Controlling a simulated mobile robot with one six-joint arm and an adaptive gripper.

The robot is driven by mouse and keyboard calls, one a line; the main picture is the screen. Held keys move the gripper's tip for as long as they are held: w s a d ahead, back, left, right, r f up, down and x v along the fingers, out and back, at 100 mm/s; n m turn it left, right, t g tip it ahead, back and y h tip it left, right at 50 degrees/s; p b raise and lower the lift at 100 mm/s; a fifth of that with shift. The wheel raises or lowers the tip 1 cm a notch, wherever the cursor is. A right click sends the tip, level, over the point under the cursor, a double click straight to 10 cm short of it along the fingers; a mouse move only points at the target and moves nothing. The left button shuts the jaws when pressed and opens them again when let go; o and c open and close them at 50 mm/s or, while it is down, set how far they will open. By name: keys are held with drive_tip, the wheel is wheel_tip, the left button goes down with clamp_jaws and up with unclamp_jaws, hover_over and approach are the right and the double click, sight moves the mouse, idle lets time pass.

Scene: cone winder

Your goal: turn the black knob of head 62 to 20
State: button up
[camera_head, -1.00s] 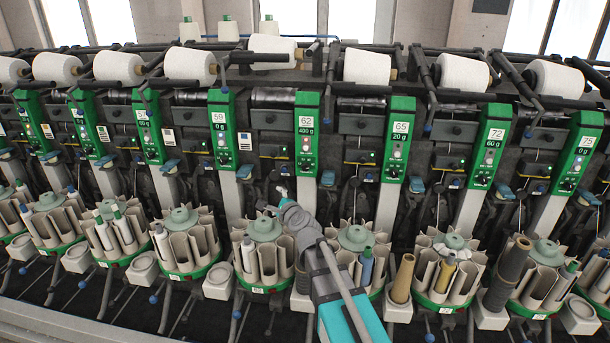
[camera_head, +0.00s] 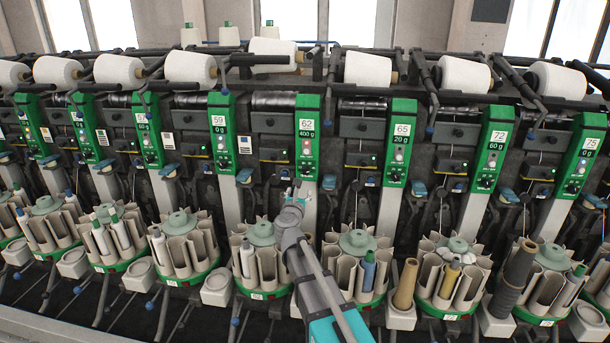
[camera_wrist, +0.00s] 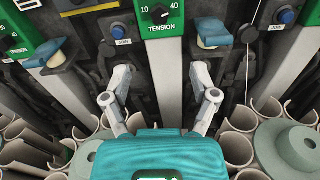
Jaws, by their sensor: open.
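Head 62 is a green panel (camera_head: 308,128) in the head view, with its display reading 400 g. In the wrist view its black knob (camera_wrist: 159,14) shows at the top edge above the word TENSION, with 10 at its left and 40 at its right. The upper part of the dial is cut off, and the pointer's exact setting is hard to read. My gripper (camera_wrist: 161,84) is open and empty, its two fingers apart below the knob and not touching it. In the head view my gripper (camera_head: 294,192) is just below the panel's lower end.
A blue lever (camera_wrist: 213,33) and a blue button (camera_wrist: 284,15) are right of the knob in the wrist view. Another blue lever (camera_wrist: 45,52) is at the left. Bobbin magazines (camera_head: 262,233) stand below. The neighbouring panel, head 65 (camera_head: 401,135), reads 20 g.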

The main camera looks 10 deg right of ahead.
sight(306, 172)
drive_tip(key=shift+w, duration=0.1)
drive_tip(key=x, duration=1.3)
drive_tip(key=shift+w+d, duration=0.15)
drive_tip(key=shift+w, duration=0.15)
clamp_jaws()
idle(0.3)
